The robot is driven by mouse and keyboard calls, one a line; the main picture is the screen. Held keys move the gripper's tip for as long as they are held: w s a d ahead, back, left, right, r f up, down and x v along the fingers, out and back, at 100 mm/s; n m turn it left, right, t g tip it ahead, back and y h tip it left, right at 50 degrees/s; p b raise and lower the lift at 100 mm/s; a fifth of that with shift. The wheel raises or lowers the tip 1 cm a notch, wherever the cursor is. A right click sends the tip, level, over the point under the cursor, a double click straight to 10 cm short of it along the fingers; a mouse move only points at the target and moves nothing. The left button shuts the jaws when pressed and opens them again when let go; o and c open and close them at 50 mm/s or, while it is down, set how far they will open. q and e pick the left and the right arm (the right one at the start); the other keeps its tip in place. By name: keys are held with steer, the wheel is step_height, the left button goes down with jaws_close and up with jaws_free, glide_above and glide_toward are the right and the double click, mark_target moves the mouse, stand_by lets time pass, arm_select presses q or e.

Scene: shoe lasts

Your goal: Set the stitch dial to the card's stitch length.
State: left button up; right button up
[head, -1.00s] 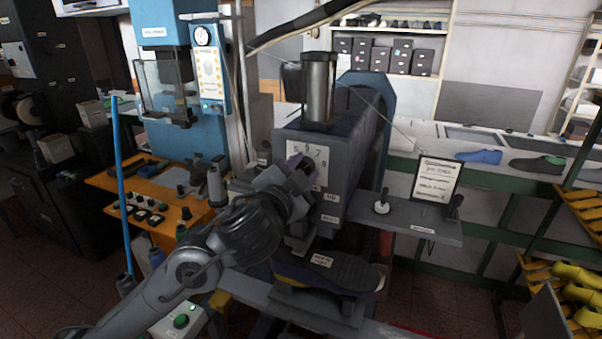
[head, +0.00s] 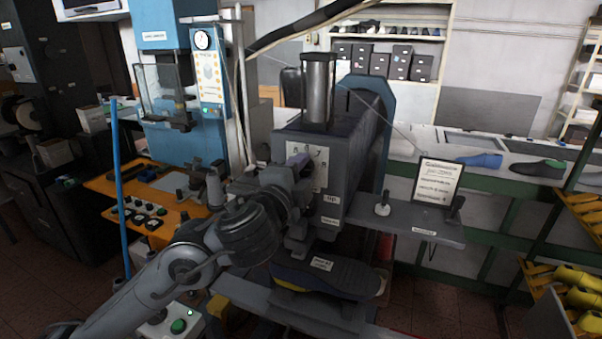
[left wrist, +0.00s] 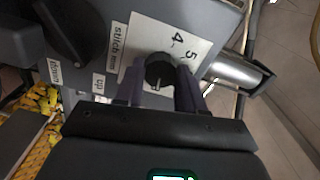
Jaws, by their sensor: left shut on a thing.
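The stitch dial (left wrist: 159,71) is a round black knob on a white number plate (left wrist: 178,40) on the grey machine's face. In the head view the left gripper (head: 299,166) covers the dial and part of the plate (head: 320,157). The framed card (head: 437,183) stands on the shelf right of the machine; its small print is too blurred to read surely. My right gripper is out of view.
A shoe sole (head: 325,275) with a label lies below the machine head. A small knob (head: 382,204) stands on the grey shelf (head: 420,221). An orange control bench (head: 150,195) and a blue pole (head: 119,200) are on the left.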

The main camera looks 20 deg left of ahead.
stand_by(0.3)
arm_select(q)
steer(key=o, duration=1)
steer(key=shift+o, duration=0.2)
steer(key=s+p, duration=0.3)
steer(key=s, duration=0.7)
steer(key=shift+s+a, duration=0.15)
steer(key=shift+s, duration=0.25)
